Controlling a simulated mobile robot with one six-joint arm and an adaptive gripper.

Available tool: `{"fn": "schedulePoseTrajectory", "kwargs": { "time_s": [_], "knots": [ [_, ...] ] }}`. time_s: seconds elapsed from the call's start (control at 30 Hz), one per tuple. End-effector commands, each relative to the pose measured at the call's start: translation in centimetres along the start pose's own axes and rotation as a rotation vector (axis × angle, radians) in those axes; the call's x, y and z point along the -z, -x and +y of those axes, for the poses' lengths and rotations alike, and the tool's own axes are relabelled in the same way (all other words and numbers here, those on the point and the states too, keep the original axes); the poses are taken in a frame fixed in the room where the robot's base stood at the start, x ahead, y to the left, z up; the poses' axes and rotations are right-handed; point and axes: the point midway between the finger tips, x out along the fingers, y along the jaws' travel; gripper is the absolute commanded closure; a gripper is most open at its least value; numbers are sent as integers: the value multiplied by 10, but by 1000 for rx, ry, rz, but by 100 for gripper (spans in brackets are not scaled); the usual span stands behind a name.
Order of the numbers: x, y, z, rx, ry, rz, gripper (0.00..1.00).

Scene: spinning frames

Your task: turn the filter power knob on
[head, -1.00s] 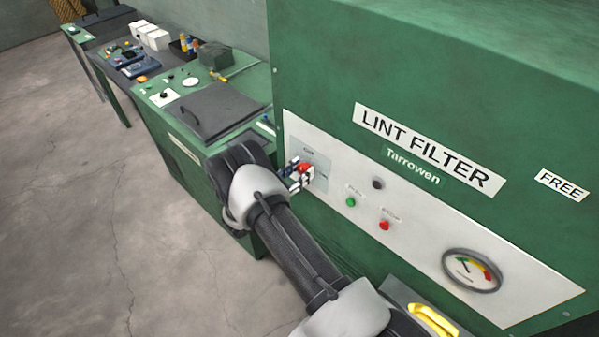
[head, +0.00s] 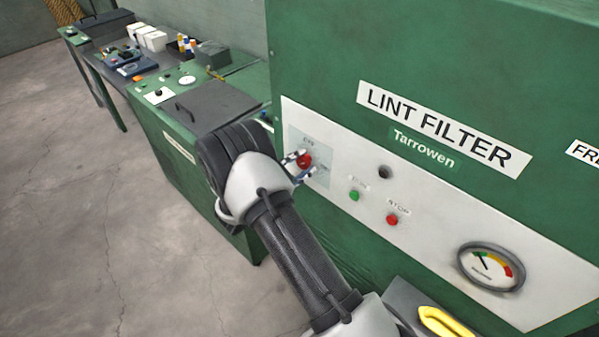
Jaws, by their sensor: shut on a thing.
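The filter power knob (head: 304,160) is red and sits on a pale square plate (head: 318,150) at the left end of the white panel on the green lint filter cabinet (head: 420,60). Small labels on the plate are too blurred to read fully. My gripper (head: 302,166) is at the knob, with its fingertips on either side of it, shut on the knob. My wrist hides part of the gripper and the lower left of the plate. The knob's exact angle cannot be told.
A green button (head: 354,196), a red button (head: 392,220), a dark round hole (head: 385,172) and a gauge (head: 491,266) are on the panel. A yellow handle (head: 438,322) is at the bottom right. Green benches (head: 185,125) stand at left. The floor (head: 80,230) is clear.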

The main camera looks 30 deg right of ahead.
Motion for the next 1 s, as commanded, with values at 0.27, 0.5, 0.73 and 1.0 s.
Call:
{"fn": "schedulePoseTrajectory", "kwargs": {
  "time_s": [0.27,0.5,0.73,1.0],
  "knots": [
    [4,0,-5,0,-264,0,85],
    [4,0,-6,0,-482,0,85],
    [4,0,-6,0,-646,-1,85],
    [3,0,-5,0,-760,0,85]
  ]
}}
